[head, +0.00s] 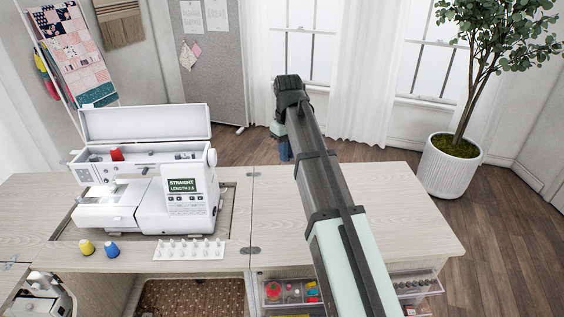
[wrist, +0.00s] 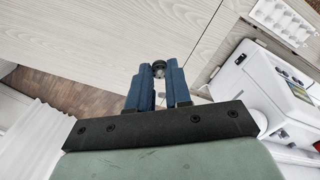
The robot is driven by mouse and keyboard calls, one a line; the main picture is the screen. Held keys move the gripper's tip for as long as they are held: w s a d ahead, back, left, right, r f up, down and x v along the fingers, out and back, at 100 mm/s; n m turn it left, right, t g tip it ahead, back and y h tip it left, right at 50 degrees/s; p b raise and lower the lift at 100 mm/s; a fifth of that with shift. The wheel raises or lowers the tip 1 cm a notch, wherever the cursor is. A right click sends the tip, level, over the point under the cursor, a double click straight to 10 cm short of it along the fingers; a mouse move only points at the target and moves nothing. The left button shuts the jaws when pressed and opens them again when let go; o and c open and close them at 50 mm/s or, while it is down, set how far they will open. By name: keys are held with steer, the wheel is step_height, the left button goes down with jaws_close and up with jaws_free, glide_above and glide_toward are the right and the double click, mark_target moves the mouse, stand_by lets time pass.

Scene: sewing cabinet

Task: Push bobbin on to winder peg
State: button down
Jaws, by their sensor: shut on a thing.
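My gripper (head: 285,148) is held over the back edge of the table, to the right of the sewing machine and apart from it; the arm hides part of it. In the wrist view its blue fingers (wrist: 159,72) are shut on a small dark, round bobbin (wrist: 159,66) at the tips. The white sewing machine (head: 150,205) stands on the left with its lid raised. It also shows at the right of the wrist view (wrist: 262,85). The winder peg is too small to make out on the machine's top.
A white rack (head: 188,250) of several bobbins lies in front of the machine. Yellow (head: 86,247) and blue (head: 112,250) thread spools stand beside it; a red spool (head: 117,155) is on the machine. The raised lid (head: 145,123) is an obstacle. The table's right side (head: 410,225) is clear.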

steer(key=w+a+r+n, duration=0.1)
steer(key=w+a+n, duration=0.1)
steer(key=a, duration=0.9)
steer(key=w+a+r+n, duration=0.2)
steer(key=a+n, duration=0.2)
steer(key=a, duration=0.7)
steer(key=w+a+r+n, duration=0.1)
steer(key=w+a+n, duration=0.1)
steer(key=a, duration=0.9)
steer(key=shift+w+r+n, duration=0.15)
steer(key=shift+w+n, duration=0.05)
steer(key=shift+n, duration=0.4)
steer(key=shift+a, duration=0.15)
steer(key=shift+f, duration=2)
steer(key=shift+f, duration=0.8)
steer(key=c, duration=1)
jaws_free()
